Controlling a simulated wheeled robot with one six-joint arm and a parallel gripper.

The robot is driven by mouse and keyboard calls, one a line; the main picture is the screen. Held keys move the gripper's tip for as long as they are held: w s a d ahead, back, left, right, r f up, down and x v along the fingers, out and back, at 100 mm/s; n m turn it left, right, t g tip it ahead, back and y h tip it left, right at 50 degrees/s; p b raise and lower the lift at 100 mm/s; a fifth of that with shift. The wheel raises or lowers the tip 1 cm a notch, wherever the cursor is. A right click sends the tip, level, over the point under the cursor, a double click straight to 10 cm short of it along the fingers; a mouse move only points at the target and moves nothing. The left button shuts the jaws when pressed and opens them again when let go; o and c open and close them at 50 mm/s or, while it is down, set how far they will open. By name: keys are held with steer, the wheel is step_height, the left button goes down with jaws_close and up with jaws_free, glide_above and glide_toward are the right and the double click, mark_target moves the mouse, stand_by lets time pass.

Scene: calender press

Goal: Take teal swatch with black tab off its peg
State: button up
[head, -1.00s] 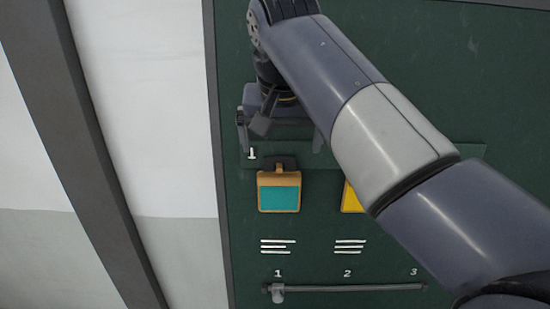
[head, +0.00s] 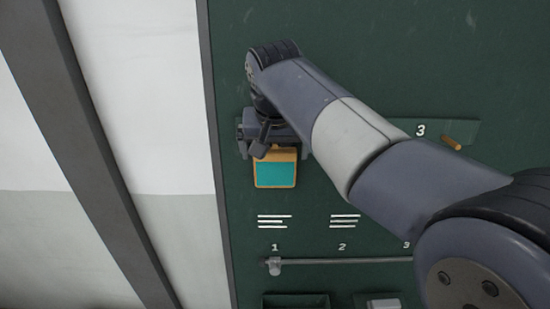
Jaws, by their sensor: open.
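The teal swatch (head: 275,174) with an orange frame hangs on the dark green board at the left, under my gripper. Its black tab and its peg are hidden behind my gripper. My gripper (head: 273,150) is open, with one finger on each side of the swatch's upper part. I cannot tell whether the fingers touch it.
An empty wooden peg (head: 451,142) sticks out by the number 3 at the right. A grey rod (head: 340,261) runs across the board below the white printed lines. Dark trays (head: 296,301) stand at the bottom edge. My arm covers the middle of the board.

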steer(key=shift+c, duration=0.4)
steer(key=c, duration=0.8)
steer(key=shift+r, duration=0.1)
steer(key=s+b, duration=0.1)
steer(key=s, duration=0.5)
steer(key=s+b, duration=0.2)
steer(key=s, duration=0.4)
steer(key=s+b, duration=0.1)
steer(key=s, duration=0.5)
steer(key=shift+a+r+b, duration=0.2)
steer(key=shift+a+b, duration=0.1)
steer(key=shift+b, duration=0.1)
steer(key=shift+r+p, duration=0.35)
steer(key=shift+p, duration=0.05)
